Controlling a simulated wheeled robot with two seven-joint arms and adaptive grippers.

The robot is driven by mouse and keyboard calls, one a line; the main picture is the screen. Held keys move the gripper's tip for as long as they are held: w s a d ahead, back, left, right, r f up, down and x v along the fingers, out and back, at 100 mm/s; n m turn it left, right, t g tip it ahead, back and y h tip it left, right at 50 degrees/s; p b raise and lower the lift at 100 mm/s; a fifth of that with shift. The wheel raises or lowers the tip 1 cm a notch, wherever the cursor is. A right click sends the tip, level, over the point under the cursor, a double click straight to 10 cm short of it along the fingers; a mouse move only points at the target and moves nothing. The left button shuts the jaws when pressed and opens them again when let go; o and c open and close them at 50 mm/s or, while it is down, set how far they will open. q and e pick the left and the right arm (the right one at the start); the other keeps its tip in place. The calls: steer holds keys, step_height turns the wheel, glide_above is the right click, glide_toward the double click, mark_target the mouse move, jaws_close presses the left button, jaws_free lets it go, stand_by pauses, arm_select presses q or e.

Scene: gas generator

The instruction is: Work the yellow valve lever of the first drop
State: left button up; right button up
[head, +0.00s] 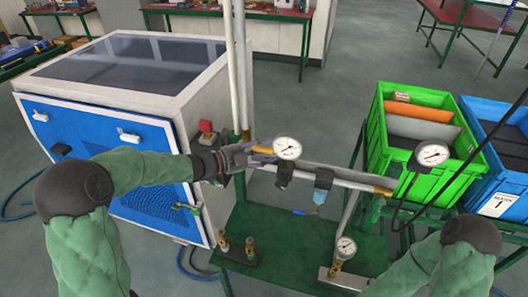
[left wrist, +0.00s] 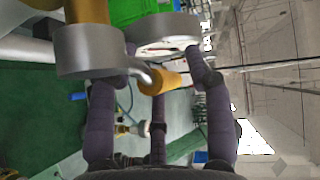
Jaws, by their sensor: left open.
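The yellow valve lever (head: 263,150) shows as a short yellow-orange piece beside the round gauge (head: 288,147) on the grey pipe (head: 335,175). In the left wrist view the lever (left wrist: 168,82) lies between the spread purple fingers, below the gauge (left wrist: 160,35). My left gripper (head: 258,158) is open at the lever and partly covers the fitting; it also shows in the left wrist view (left wrist: 158,75). I cannot tell whether a finger touches the lever. My right arm enters at lower right; its gripper is not visible.
A blue-fronted generator cabinet (head: 100,120) stands at left. A green bench (head: 280,235) with another gauge (head: 345,247) lies below the pipe. A vertical pipe (head: 241,70) rises behind the gripper.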

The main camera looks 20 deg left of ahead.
arm_select(q)
jaws_close()
